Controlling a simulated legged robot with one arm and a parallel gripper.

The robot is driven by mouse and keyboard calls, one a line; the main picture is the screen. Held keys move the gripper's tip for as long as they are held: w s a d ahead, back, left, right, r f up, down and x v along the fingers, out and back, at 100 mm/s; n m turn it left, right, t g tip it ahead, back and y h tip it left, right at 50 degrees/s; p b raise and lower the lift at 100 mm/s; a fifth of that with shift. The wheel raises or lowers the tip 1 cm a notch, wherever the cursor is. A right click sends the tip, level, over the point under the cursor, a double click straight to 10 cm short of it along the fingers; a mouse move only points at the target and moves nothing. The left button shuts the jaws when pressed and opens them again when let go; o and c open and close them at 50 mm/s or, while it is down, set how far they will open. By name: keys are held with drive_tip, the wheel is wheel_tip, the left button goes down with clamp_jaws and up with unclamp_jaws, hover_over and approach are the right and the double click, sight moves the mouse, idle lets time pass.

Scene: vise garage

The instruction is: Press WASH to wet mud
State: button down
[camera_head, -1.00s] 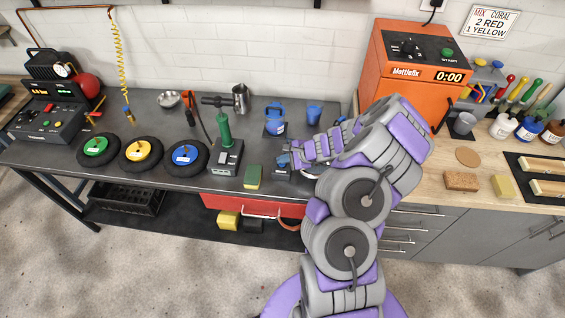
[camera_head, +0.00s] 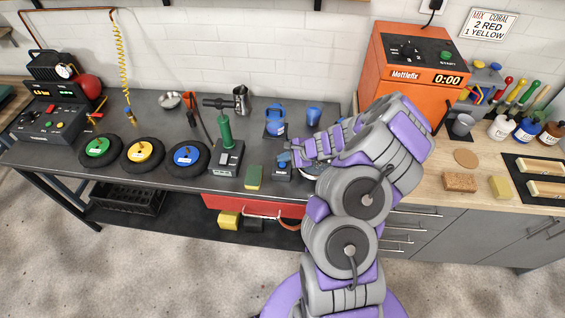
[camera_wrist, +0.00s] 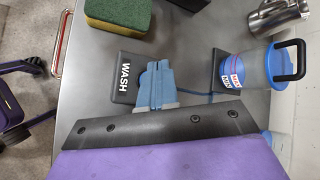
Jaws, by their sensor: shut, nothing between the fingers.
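A dark box lettered WASH (camera_wrist: 124,80) lies flat on the grey bench in the wrist view. In the head view the WASH box (camera_head: 281,174) is right of the sponge, near the bench's front edge. My gripper (camera_wrist: 158,66) is shut and empty, its blue fingers beside or over the right edge of the box. Whether they touch it is unclear. In the head view my gripper (camera_head: 287,156) is just behind the box. A round, pale-rimmed thing (camera_head: 310,171) is mostly hidden behind my arm. I cannot make out any mud.
A clear jug with blue contents (camera_wrist: 252,68) stands on a dark pad right of my fingers. A green-handled tool (camera_head: 226,140) and coloured discs (camera_head: 143,152) are farther left. An orange oven (camera_head: 405,60) stands right.

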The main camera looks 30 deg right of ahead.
sight(284, 165)
drive_tip(key=shift+r+p, duration=1.75)
drive_tip(key=shift+r, duration=0.85)
drive_tip(key=s+a+r+n+g+y, duration=0.1)
drive_tip(key=a+r+n+g+y, duration=0.15)
drive_tip(key=a+r+n, duration=0.75)
drive_tip(key=s+a+r+n+g+b, duration=0.1)
drive_tip(key=s+a+r+n+g, duration=0.2)
drive_tip(key=s+a+r, duration=0.85)
drive_tip(key=s+a+r+n+g+h, duration=0.1)
drive_tip(key=s+a+n+g+h, duration=0.2)
drive_tip(key=s, duration=0.7)
drive_tip(key=s+d+n+h, duration=0.1)
drive_tip(key=s+d, duration=0.3)
drive_tip(key=s, duration=0.4)
drive_tip(key=s+d+r+n+h+b, duration=0.1)
drive_tip(key=s+d+h, duration=0.3)
drive_tip(key=s, duration=0.4)
drive_tip(key=shift+s+r+n+b, duration=0.2)
drive_tip(key=shift+n+b, duration=0.1)
drive_tip(key=shift+n, duration=0.4)
